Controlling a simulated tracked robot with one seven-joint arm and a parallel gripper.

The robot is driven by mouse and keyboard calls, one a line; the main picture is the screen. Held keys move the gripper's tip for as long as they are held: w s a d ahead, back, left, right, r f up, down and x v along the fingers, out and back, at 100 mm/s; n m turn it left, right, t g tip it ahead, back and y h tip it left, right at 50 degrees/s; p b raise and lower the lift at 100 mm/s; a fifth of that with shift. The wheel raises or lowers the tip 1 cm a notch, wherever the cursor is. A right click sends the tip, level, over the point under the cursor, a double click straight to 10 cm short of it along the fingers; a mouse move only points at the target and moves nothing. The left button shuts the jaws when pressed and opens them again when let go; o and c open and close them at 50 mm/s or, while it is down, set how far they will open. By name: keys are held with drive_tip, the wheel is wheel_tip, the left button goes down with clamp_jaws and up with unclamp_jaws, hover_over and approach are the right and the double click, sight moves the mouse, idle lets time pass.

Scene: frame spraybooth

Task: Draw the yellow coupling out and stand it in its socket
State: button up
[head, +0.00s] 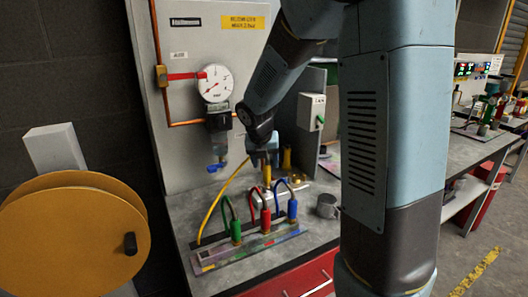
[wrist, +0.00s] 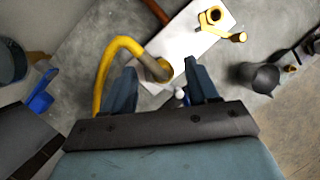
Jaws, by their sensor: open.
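The yellow coupling (head: 267,174) stands upright at the white block (head: 256,197) on the bench, its yellow hose (head: 213,205) arching off to the left. In the wrist view the coupling (wrist: 158,70) shows between and beyond my two fingertips, over the white block (wrist: 190,42). My gripper (wrist: 160,75) is open around the coupling's line; I cannot tell whether either finger touches it. In the head view my gripper (head: 264,157) is just above the coupling. A rack with coloured marks (head: 222,257) lies at the bench front; its yellow socket is not clear.
Green (head: 236,231), red (head: 265,220) and blue (head: 292,208) couplings with looped hoses stand in the rack. A grey mug (head: 327,206) stands to the right. A brass fitting (wrist: 211,17) sits on the white block. A gauge (head: 214,83) hangs on the panel behind.

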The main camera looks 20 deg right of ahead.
sight(266, 167)
drive_tip(key=shift+x, duration=1.9)
clamp_jaws()
drive_tip(key=shift+r, duration=0.6)
drive_tip(key=shift+r, duration=2.45)
